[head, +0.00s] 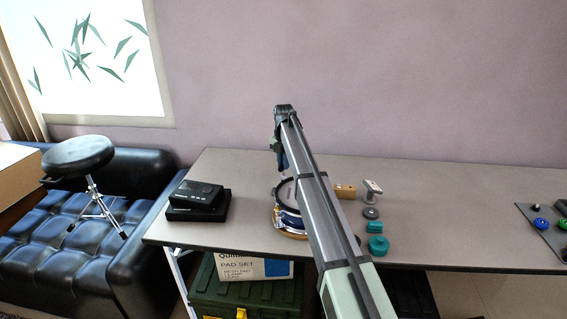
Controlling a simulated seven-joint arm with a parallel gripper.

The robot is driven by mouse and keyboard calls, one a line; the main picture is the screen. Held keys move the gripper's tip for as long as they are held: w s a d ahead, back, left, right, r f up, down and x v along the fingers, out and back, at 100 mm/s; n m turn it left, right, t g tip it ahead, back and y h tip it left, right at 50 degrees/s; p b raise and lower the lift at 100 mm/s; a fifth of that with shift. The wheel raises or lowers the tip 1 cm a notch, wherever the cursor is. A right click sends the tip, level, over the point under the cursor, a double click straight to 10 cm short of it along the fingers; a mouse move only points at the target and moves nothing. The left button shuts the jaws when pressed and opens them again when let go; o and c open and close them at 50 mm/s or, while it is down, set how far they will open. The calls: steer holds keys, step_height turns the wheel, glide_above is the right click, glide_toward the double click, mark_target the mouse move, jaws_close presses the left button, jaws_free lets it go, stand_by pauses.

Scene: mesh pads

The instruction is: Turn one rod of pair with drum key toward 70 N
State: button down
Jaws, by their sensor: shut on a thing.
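A small drum (277,217) with a dark hoop and a blue and gold shell stands on the grey table, left of the table's middle. My arm crosses in front and hides its right part. My gripper (282,166) points down above the drum's far rim, small and partly covered by my arm. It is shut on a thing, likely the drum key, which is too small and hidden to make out. I cannot tell whether the key touches a rod. The rods cannot be told apart at this size.
A black device (197,196) lies on the table's left. Right of my arm are a wooden block (345,191), a metal piece (372,188), a grey disc (371,213) and teal parts (378,245). A dark panel with coloured knobs (541,225) lies far right.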

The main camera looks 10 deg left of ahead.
steer(key=n, duration=0.4)
steer(key=shift+n, duration=0.4)
steer(key=shift+n, duration=0.6)
steer(key=shift+m, duration=1.1)
steer(key=shift+r, duration=1.55)
